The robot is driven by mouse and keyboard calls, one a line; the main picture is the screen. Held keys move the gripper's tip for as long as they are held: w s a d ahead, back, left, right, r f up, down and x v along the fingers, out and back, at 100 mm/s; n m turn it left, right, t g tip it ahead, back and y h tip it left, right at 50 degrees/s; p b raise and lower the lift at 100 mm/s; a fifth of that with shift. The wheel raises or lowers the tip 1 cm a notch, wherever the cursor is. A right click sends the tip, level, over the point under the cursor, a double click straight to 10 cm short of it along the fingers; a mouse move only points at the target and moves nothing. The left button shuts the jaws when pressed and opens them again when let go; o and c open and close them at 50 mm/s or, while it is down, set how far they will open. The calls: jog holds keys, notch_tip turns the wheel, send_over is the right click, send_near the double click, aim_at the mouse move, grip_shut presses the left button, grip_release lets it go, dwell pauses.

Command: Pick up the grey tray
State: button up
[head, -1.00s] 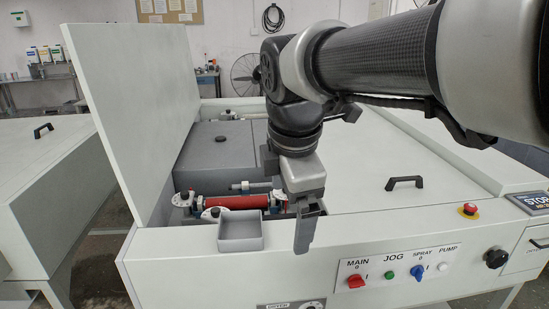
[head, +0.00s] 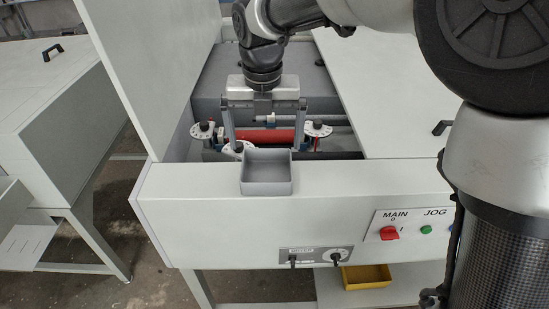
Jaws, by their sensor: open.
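The grey tray (head: 267,188) is a small open box on the front ledge of the white machine, left of the control panel. It looks empty. My gripper (head: 264,142) points down just behind the tray, with its two fingers spread wide apart, one toward each side of the tray. It is open and holds nothing. The fingertips are close to the tray's back edge; I cannot tell whether they touch it.
Behind the tray is the open machine bay with a red roller (head: 272,135) and white dials (head: 317,130). A raised white lid (head: 150,60) stands at the left. A red MAIN switch (head: 389,233) is at the right. A yellow bin (head: 366,277) sits below.

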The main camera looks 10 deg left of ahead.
aim_at(267, 175)
jog(key=f, duration=0.3)
jog(key=shift+w+f, duration=0.25)
jog(key=shift+f, duration=0.15)
jog(key=f, duration=0.4)
jog(key=shift+s+d+f, duration=0.1)
jog(key=shift+s+f, duration=0.1)
jog(key=shift+s, duration=0.05)
jog(key=shift+w+f, duration=0.1)
jog(key=shift+f, duration=0.25)
jog(key=shift+c, duration=0.3)
jog(key=c, duration=0.7)
